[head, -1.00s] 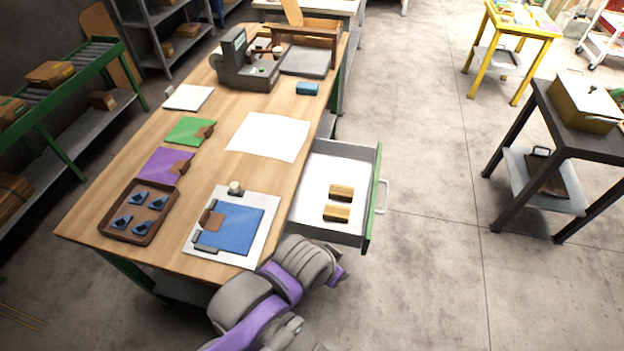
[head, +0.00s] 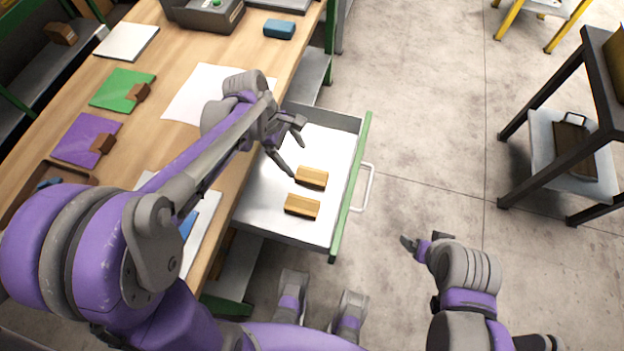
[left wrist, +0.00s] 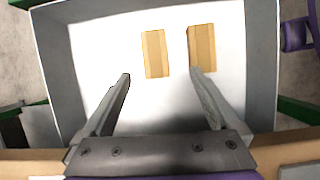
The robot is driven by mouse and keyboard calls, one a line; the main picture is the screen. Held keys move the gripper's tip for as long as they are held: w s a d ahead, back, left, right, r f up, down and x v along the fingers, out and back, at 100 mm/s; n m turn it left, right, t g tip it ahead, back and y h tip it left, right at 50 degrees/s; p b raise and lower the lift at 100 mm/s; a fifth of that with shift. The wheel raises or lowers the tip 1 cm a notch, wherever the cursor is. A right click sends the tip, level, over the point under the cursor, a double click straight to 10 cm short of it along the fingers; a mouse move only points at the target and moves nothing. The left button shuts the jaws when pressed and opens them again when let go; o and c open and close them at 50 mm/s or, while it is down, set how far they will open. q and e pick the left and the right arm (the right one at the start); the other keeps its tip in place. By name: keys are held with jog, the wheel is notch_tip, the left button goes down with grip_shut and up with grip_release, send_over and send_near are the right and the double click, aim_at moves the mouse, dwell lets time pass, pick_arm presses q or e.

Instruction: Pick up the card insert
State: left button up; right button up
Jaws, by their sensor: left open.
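I cannot tell for sure which thing is the card insert. Flat card-like pieces on the bench are a white sheet (head: 205,97), a green one (head: 122,90) and a purple one (head: 85,138). My left gripper (head: 296,150) is open and empty above the open drawer (head: 262,212). Two tan wooden blocks lie on its white floor, a far one (head: 311,178) and a near one (head: 302,206). In the left wrist view the open fingers (left wrist: 160,75) point toward the blocks, the right fingertip overlapping the right block's lower edge. My right gripper (head: 412,244) hangs over the floor, its fingers unclear.
A blue block (head: 279,29) and a white pad (head: 127,41) lie on the wooden bench (head: 165,70). A dark-framed cart (head: 545,95) stands right, with clear floor between.

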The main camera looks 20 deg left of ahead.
pick_arm(q)
send_over(310, 174)
jog(key=a, duration=0.2)
jog(key=f, duration=0.3)
jog(key=s+f+b, duration=0.1)
jog(key=f, duration=0.1)
jog(key=shift+d, duration=0.1)
jog(key=x, duration=0.3)
jog(key=w+b+x, duration=0.1)
jog(key=x, duration=0.1)
jog(key=shift+f, duration=0.4)
jog(key=shift+c, duration=0.2)
jog(key=c, duration=1.4)
